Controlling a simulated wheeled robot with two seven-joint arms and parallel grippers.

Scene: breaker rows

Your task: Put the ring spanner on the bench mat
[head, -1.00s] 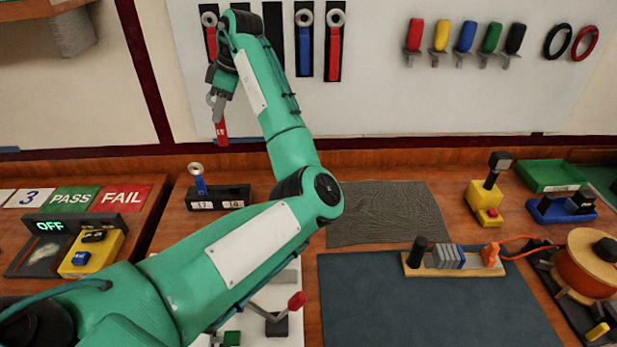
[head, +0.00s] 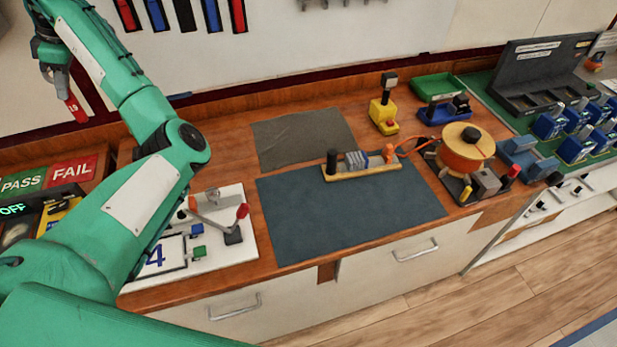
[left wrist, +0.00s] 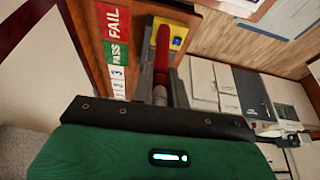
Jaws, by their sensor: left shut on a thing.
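My left gripper (head: 56,76) is at the far left of the head view, raised in front of the wall panel. It is shut on the ring spanner (head: 76,108), whose red handle with a pale marking hangs below the jaws. In the left wrist view the red spanner (left wrist: 162,48) stands between the two fingers; its ring end cannot be made out. The dark blue-grey bench mat (head: 340,220) lies flat on the bench, to the right of my left arm and well away from the gripper. My right gripper is not in view.
A wooden block with clamped parts (head: 362,174) sits on the mat's back part. A smaller grey mat (head: 300,138) lies behind. A white board with a red-knobbed lever (head: 235,225) is at left, a cable reel (head: 466,150) at right. The mat's front area is clear.

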